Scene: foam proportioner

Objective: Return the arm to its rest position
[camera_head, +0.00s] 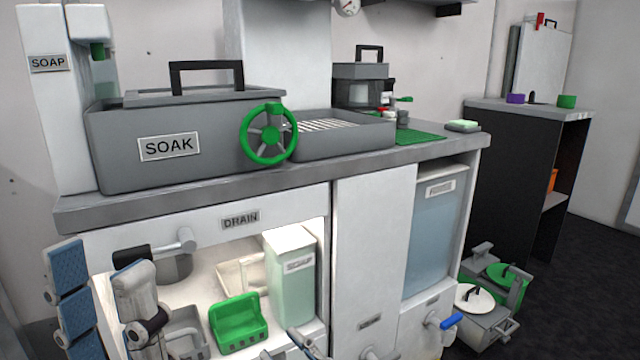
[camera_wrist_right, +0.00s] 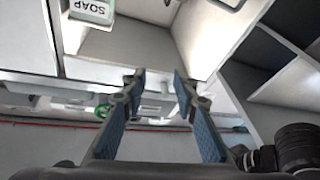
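My left gripper (camera_head: 100,272) is at the lower left of the head view, in front of the counter. Its two fingers, with blue pads, stand apart with nothing seen between them. My right gripper (camera_wrist_right: 158,80) shows in the right wrist view with its two blue-padded fingers spread and nothing between them. The right wrist view looks at white panels and a SOAP label (camera_wrist_right: 92,10) that appears upside down.
The counter (camera_head: 200,190) carries a SOAK tank (camera_head: 110,150) with a green handwheel (camera_head: 268,150). Below, an open bay holds a green tray (camera_head: 240,322) and a SOAP container (camera_head: 290,285). A blue-handled valve (camera_head: 448,322) sticks out at the lower right. Dark floor (camera_head: 590,270) is clear at right.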

